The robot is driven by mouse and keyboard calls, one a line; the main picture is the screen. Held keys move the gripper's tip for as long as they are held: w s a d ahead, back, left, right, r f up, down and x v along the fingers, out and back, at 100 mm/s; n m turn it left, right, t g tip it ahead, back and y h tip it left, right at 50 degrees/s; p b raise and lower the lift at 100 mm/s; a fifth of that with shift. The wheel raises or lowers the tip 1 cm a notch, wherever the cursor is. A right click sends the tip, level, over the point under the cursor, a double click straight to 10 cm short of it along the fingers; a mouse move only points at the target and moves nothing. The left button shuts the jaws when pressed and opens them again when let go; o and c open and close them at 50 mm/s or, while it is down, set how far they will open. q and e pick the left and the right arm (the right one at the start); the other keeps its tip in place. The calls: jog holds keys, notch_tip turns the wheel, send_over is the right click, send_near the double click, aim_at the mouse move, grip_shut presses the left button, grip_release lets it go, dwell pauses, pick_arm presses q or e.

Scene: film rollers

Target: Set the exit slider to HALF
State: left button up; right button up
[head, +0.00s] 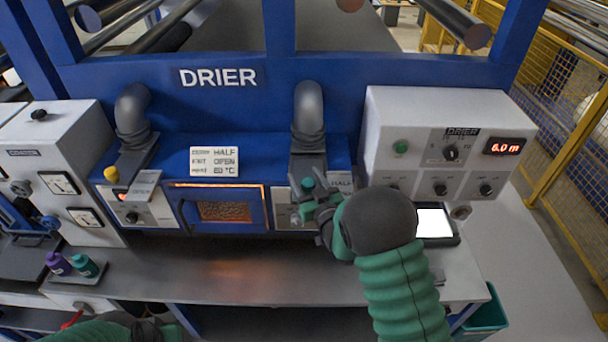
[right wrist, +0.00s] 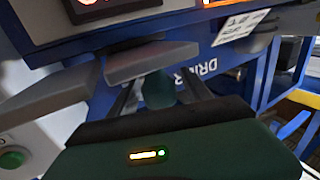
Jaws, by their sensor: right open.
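The drier's right-hand control box (head: 284,212) has a teal knob (head: 308,184) on a grey plate, which I take to be the exit slider. My right gripper (head: 318,198) is at this box and partly hides it. In the right wrist view a teal knob (right wrist: 158,88) stands between the two dark fingers, which are apart; I cannot tell whether they touch it.
A lit oven window (head: 224,210) is in the middle of the drier. A left-hand control box (head: 138,210) has a yellow knob (head: 111,174). A white panel (head: 440,135) with dials stands at the right. The bench front (head: 220,265) is clear.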

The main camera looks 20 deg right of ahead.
jog(key=shift+w, duration=0.45)
grip_shut()
dwell(1.1)
